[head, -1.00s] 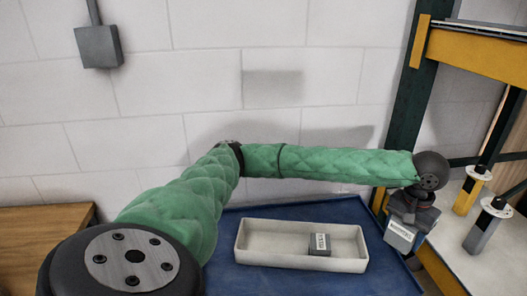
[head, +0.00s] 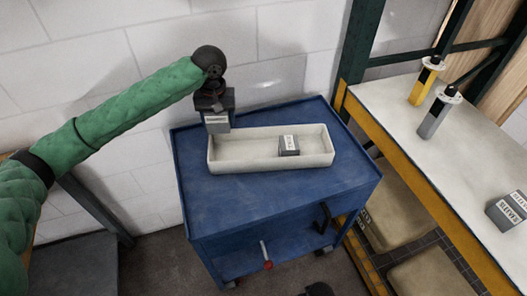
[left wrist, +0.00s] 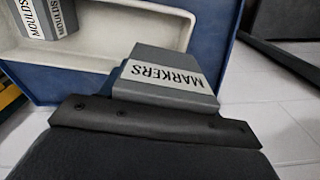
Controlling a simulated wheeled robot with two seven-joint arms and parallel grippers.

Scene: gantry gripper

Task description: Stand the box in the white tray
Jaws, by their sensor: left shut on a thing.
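The white tray (head: 265,163) lies on the blue cart top. My left gripper (head: 216,110) is shut on a grey box (head: 217,123) with a white label, which hangs below it at the tray's left end, by the back corner. In the left wrist view the held box (left wrist: 165,78) reads MARKERS, and the tray (left wrist: 125,22) shows behind it. I cannot tell whether the box touches the tray. A second grey box (head: 289,146), labelled MOULDS in the left wrist view (left wrist: 45,18), stands inside the tray, right of its middle. My right gripper is not in view.
The blue cart top (head: 225,190) is bare in front of the tray. A white-topped bench (head: 450,165) with a yellow edge stands to the right, holding a yellow bottle (head: 424,85), a grey bottle (head: 437,115) and another labelled box (head: 508,212). A wall is behind.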

